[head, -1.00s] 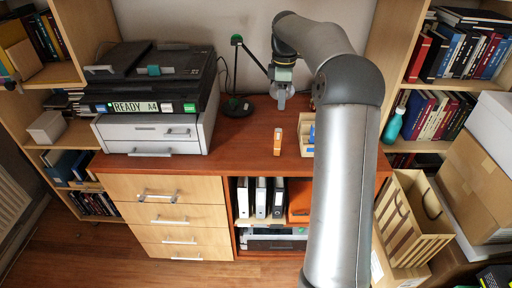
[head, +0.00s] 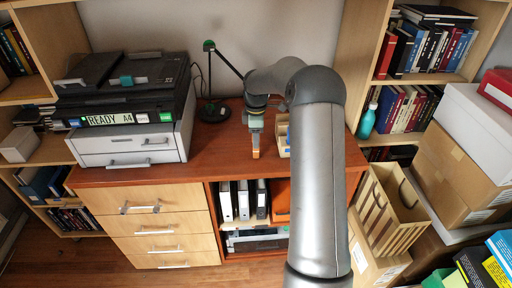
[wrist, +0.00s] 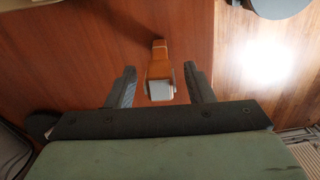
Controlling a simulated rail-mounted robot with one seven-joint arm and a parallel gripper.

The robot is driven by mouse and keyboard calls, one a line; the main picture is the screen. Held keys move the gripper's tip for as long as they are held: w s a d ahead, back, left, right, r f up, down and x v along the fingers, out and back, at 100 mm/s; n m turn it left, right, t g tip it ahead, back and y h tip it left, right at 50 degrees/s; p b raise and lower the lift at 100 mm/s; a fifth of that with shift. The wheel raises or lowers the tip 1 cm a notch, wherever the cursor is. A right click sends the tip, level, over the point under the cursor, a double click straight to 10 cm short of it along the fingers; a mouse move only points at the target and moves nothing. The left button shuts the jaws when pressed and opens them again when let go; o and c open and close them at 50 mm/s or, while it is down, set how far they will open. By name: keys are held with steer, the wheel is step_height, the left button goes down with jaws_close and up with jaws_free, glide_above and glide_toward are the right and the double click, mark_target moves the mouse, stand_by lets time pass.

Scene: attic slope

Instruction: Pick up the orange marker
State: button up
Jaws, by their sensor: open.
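The orange marker (wrist: 159,67) stands on the red-brown desk top, and its pale grey end faces the camera in the wrist view. My gripper (wrist: 161,84) is open, with one dark finger on each side of the marker and a visible gap on both sides. In the head view my gripper (head: 255,128) is right above the marker (head: 256,153), hiding most of it. Only a small orange part shows below the fingers.
A small tan organiser box (head: 283,135) stands just right of the marker, partly behind my arm. A printer (head: 125,85) on a white drawer unit (head: 125,142) fills the left side. Bare desk (head: 217,150) lies between.

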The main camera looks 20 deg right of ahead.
steer(key=shift+f, duration=1.1)
jaws_close()
steer(key=shift+r, duration=0.1)
